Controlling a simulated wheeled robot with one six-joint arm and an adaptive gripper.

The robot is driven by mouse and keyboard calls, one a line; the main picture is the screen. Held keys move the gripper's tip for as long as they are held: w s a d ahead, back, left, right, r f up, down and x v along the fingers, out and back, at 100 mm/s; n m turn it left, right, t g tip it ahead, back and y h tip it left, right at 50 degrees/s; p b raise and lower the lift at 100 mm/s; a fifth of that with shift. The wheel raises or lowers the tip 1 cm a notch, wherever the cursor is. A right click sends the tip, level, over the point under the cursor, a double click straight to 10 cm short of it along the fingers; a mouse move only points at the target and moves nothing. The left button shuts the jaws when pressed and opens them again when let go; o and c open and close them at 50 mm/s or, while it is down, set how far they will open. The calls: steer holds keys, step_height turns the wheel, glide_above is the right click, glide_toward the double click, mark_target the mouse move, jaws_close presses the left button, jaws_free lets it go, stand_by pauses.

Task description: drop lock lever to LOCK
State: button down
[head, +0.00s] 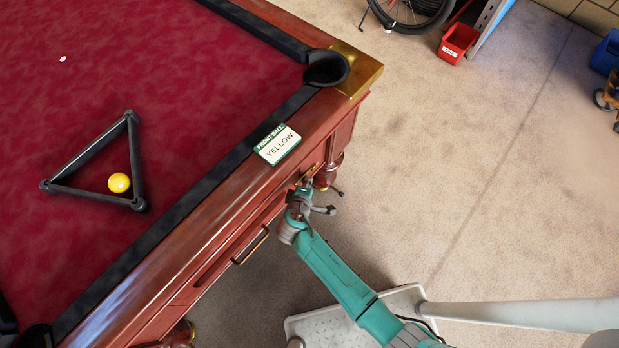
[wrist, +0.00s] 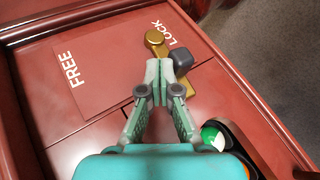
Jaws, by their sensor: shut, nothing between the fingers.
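My gripper (wrist: 158,78) is shut and empty, its fingertips together beside the lock lever in the wrist view. The lever has a round brass end (wrist: 155,37) by the word LOCK, a dark block (wrist: 181,57) just right of the fingertips, and a brass part (wrist: 188,88) lower down. The fingers hide part of it, so I cannot tell whether they touch it. The red label plate (wrist: 110,75) reads FREE at left and LOCK at upper right. In the head view my gripper (head: 304,188) is at the table's side, near a small brass piece (head: 309,172).
The pool table (head: 190,270) has a brass handle (head: 252,246) left of my gripper. A card (head: 277,145) reading YELLOW lies on its rail. A black triangle rack (head: 90,157) surrounds a yellow ball (head: 119,182). Balls (wrist: 213,137) sit in a dark tray at lower right.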

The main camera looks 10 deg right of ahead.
steer(key=shift+s+a+f, duration=0.25)
steer(key=shift+a+f, duration=0.05)
steer(key=shift+f, duration=0.4)
steer(key=shift+f, duration=0.15)
